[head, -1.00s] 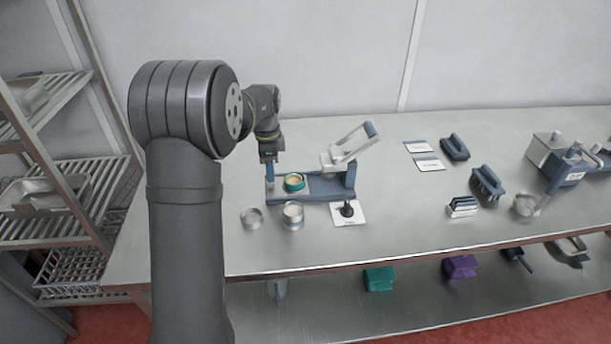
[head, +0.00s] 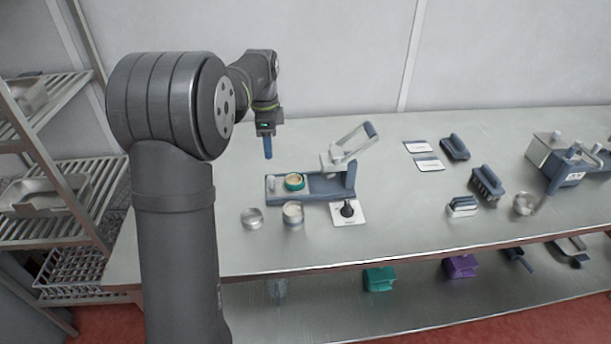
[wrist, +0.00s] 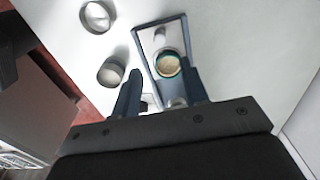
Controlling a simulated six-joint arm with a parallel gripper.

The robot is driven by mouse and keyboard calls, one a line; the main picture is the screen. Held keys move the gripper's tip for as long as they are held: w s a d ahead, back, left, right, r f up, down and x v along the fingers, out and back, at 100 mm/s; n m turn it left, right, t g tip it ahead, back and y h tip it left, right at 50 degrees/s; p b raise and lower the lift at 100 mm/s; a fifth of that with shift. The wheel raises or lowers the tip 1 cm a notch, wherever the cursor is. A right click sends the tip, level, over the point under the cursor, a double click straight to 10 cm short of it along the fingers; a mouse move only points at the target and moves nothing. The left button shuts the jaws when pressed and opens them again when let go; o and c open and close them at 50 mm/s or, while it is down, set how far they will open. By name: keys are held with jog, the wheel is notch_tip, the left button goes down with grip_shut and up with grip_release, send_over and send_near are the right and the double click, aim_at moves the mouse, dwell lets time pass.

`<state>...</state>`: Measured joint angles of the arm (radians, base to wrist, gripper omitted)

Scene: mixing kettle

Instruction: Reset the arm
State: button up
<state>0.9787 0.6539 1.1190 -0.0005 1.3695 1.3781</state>
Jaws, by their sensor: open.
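My gripper (head: 267,147) hangs above the steel table, over the left end of a blue press stand (head: 328,187). In the wrist view its two blue fingers (wrist: 160,95) are apart with nothing held between them. Below it, a green-rimmed round cup with tan contents (head: 294,182) sits on the stand's base; it also shows in the wrist view (wrist: 168,64). A small white knob or peg (head: 271,184) stands at the stand's left end. The stand's pale lever arm (head: 350,145) is raised at an angle.
Two round metal tins (head: 293,214) (head: 251,217) stand in front of the stand. A black tamper-like piece (head: 347,209) sits on a white card. Wire shelves (head: 75,190) stand at the left. The air around the gripper is clear.

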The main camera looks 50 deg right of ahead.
aim_at(271, 177)
jog(key=shift+r, duration=0.9)
jog(key=shift+f, duration=0.1)
notch_tip(271, 177, down, 9)
jog(key=shift+r, duration=0.1)
notch_tip(271, 177, up, 8)
notch_tip(271, 177, down, 14)
jog(key=shift+r, duration=0.25)
jog(key=shift+s+d+r, duration=0.2)
jog(key=shift+s+d, duration=0.8)
jog(key=shift+d, duration=0.05)
jog(key=shift+s+d, duration=0.3)
